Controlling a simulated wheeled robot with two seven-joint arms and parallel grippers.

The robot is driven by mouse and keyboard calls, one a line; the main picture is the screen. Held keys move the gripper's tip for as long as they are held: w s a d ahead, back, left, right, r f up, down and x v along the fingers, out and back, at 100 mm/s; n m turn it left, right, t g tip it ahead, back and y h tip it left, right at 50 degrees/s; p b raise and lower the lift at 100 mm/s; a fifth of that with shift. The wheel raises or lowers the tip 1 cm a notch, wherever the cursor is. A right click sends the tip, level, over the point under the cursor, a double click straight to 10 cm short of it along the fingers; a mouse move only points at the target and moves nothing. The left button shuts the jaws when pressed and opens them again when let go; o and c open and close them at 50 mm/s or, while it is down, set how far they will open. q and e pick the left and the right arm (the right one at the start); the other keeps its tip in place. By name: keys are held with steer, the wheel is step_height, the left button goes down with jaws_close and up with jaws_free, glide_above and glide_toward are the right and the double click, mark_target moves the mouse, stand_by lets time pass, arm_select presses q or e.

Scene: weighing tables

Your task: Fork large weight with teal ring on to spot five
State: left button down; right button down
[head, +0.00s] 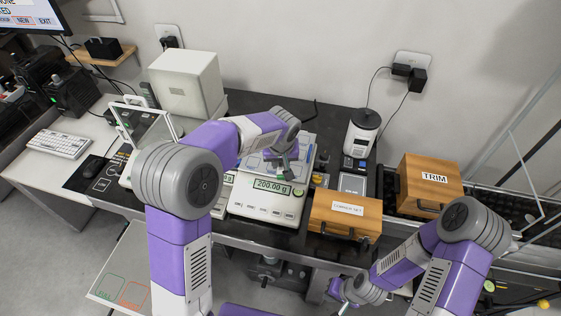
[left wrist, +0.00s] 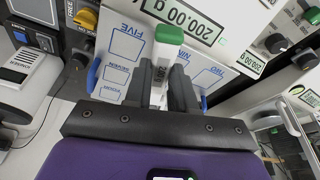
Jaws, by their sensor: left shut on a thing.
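My left gripper (head: 284,157) is over the blue-marked plate of the balance (head: 262,205), whose display reads 200.00 g. The spot marked FIVE (left wrist: 126,43) is just left of the handle and looks bare. Other blue-outlined spots lie below it and to the right. I cannot make out a weight with a teal ring. My right gripper (head: 345,291) is low, in front of the table; its jaws are unclear.
A wooden box (head: 345,215) stands right of the balance, and another marked TRIM (head: 430,184) further right. A white device (head: 362,131) stands behind them. A glass-shielded balance (head: 142,125) and a white box (head: 188,85) are to the left.

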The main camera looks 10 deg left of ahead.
arm_select(q)
steer(key=shift+f+t+b, duration=0.1)
steer(key=shift+t+b, duration=0.3)
steer(key=shift+b, duration=1.1)
stand_by(2.3)
steer(key=shift+s+t+b, duration=0.1)
steer(key=shift+t+b, duration=0.4)
steer(key=shift+b, duration=0.95)
steer(key=shift+r+p, duration=1.3)
steer(key=shift+r, duration=0.5)
steer(key=shift+r+p, duration=0.95)
steer(key=shift+r, duration=0.55)
